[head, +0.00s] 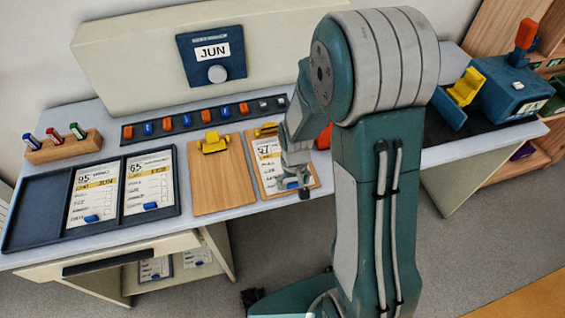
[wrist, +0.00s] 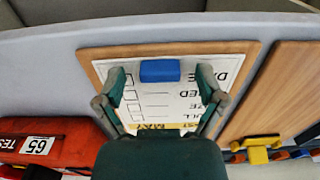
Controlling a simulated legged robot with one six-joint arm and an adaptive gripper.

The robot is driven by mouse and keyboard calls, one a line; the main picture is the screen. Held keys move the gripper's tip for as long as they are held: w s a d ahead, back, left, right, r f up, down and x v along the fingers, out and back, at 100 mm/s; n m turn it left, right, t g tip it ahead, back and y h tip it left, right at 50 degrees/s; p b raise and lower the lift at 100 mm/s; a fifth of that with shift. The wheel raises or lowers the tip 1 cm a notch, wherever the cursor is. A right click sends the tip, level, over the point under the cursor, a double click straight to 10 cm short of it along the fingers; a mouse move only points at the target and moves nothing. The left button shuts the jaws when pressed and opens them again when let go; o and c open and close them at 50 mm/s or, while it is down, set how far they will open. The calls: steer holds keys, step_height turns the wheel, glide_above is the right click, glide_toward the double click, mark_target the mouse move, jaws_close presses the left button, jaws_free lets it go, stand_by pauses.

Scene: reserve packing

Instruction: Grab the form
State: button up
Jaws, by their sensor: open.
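A white form (head: 268,163) with a yellow band lies on a wooden clipboard (head: 256,178) with a yellow clip, partly hidden by my arm. In the wrist view the form (wrist: 150,105) lies below my gripper, with a blue block (wrist: 160,71) near its edge. My gripper (head: 302,189) is over the form's right part in the head view. In the wrist view my gripper (wrist: 162,92) is open, one finger on each side of the block, with nothing held. I cannot tell whether the fingertips touch the paper.
An empty wooden clipboard (head: 218,185) lies to the left. A dark tray (head: 35,205) holds two other forms with blue blocks. A strip of coloured blocks (head: 165,128) and a pen stand (head: 62,149) lie behind. A red labelled object (wrist: 60,140) is beside the clipboard.

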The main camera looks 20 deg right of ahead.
steer(key=shift+c, duration=0.3)
steer(key=c, duration=1)
